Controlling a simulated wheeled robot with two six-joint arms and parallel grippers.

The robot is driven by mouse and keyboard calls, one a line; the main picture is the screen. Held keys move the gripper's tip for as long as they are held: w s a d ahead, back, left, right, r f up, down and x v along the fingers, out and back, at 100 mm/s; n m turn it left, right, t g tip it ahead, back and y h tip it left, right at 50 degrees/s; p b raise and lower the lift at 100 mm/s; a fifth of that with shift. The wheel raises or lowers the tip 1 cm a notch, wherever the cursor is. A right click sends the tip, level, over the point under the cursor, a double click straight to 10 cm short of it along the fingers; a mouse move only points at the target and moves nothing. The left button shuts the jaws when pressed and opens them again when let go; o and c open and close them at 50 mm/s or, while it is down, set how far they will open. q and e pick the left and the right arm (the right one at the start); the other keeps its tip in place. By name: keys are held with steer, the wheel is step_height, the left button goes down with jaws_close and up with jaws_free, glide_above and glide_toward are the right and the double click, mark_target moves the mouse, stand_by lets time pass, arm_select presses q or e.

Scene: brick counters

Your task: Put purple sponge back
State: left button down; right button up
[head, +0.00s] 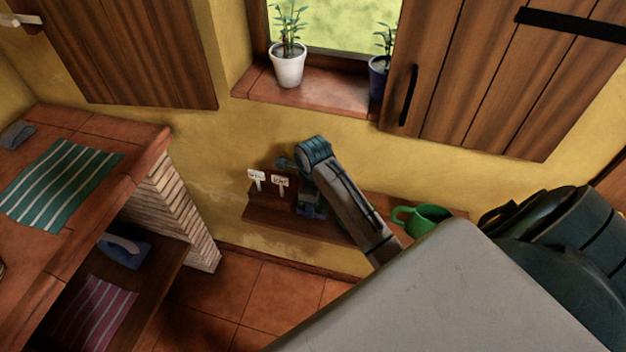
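No purple sponge can be clearly made out in the head view. An arm of mine, seemingly the right one, reaches in from the lower right to a low wooden shelf (275,224) on the yellow wall. Its gripper (311,208) is down at the shelf, just right of two small white signs. The arm link partly hides it, so I cannot tell whether the fingers are open or hold something. A small bluish patch shows there, too small to identify. My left gripper is not in view.
Potted plants (288,64) stand on the windowsill. At left, a brick counter holds a striped teal cloth (62,183) and a grey-blue object (17,135); its lower level holds a purple striped cloth (95,312) and a blue object (124,255).

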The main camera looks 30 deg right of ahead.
steer(key=o, duration=0.9)
steer(key=shift+f, duration=0.1)
step_height(320, 180, up, 7)
steer(key=shift+r+p, duration=0.1)
steer(key=shift+p, duration=0.75)
steer(key=shift+r+p, duration=2.45)
steer(key=shift+p, duration=0.2)
